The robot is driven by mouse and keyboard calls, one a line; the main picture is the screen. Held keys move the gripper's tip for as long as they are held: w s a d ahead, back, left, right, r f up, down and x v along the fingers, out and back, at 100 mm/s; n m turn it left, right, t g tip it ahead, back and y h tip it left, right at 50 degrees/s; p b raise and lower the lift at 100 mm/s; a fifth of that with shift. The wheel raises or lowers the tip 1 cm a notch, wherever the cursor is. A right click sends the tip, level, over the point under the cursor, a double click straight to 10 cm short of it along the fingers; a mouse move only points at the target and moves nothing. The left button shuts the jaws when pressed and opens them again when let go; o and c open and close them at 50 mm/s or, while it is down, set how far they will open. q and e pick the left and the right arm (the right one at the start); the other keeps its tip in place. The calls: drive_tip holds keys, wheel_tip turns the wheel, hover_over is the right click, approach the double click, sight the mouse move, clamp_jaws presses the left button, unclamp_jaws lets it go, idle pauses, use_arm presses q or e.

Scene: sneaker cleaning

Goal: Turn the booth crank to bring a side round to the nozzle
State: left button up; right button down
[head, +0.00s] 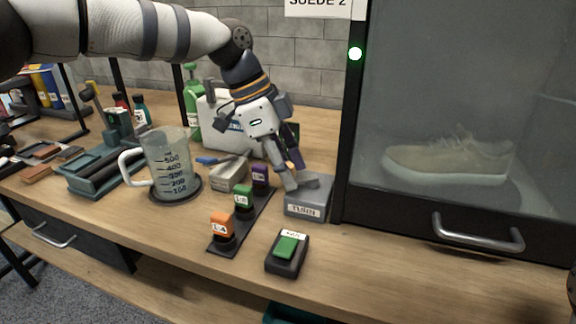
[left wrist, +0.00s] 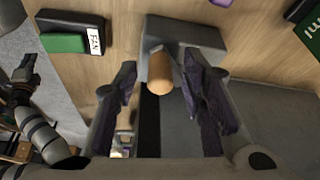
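The grey crank base (head: 308,197) labelled TURN stands on the bench left of the booth (head: 350,130); it also shows in the left wrist view (left wrist: 200,35). My left gripper (head: 291,178) reaches down over it. In the left wrist view, the crank's orange-brown knob (left wrist: 160,74) sits between my spread left fingers (left wrist: 162,95), with gaps visible at both sides. A pale beige sneaker (head: 450,158) shows side-on behind the booth glass. The nozzle cannot be made out. A dark arm part (left wrist: 28,85) at the wrist view's left may be my right arm; its fingers are unclear.
A green FAN switch (head: 287,252) stands in front of the crank. A strip of orange, green and purple labelled knobs (head: 240,219) lies to its left.

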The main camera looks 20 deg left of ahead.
use_arm(q)
clamp_jaws()
